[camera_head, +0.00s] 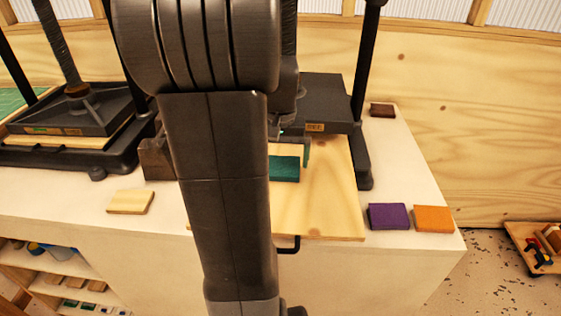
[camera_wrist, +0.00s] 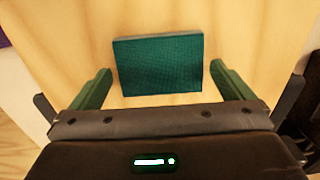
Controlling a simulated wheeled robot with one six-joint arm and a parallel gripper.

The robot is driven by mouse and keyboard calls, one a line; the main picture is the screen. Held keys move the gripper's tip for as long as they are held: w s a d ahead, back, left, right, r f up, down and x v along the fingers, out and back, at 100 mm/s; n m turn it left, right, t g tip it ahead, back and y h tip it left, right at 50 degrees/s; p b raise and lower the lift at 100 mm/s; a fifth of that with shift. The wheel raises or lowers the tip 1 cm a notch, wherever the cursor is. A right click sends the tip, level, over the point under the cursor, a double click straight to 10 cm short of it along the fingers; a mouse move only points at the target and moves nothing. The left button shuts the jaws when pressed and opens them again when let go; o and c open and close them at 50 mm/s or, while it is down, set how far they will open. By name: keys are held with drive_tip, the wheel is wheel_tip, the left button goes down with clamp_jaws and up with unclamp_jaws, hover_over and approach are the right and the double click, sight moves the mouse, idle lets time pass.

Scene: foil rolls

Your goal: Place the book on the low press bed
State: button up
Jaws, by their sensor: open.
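A dark green book (camera_head: 285,168) lies flat on the pale wooden press bed (camera_head: 325,205) that sticks out from under the right press. In the wrist view the same book (camera_wrist: 158,65) lies on bare pale wood (camera_wrist: 240,40). My gripper (camera_wrist: 160,68) is open, with one green finger on each side of the book and a visible gap on both sides. In the head view my arm hides the left part of the book and most of the gripper; one green finger shows just behind the book's right end.
The right press's dark platen (camera_head: 325,95) and post (camera_head: 363,90) stand close behind my gripper. A second press (camera_head: 75,115) stands at left. Cream (camera_head: 130,201), purple (camera_head: 388,216), orange (camera_head: 434,219) and brown (camera_head: 382,110) blocks lie on the white bench (camera_head: 400,170).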

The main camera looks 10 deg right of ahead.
sight(281, 167)
wheel_tip(281, 167, up, 10)
drive_tip(key=shift+r, duration=0.15)
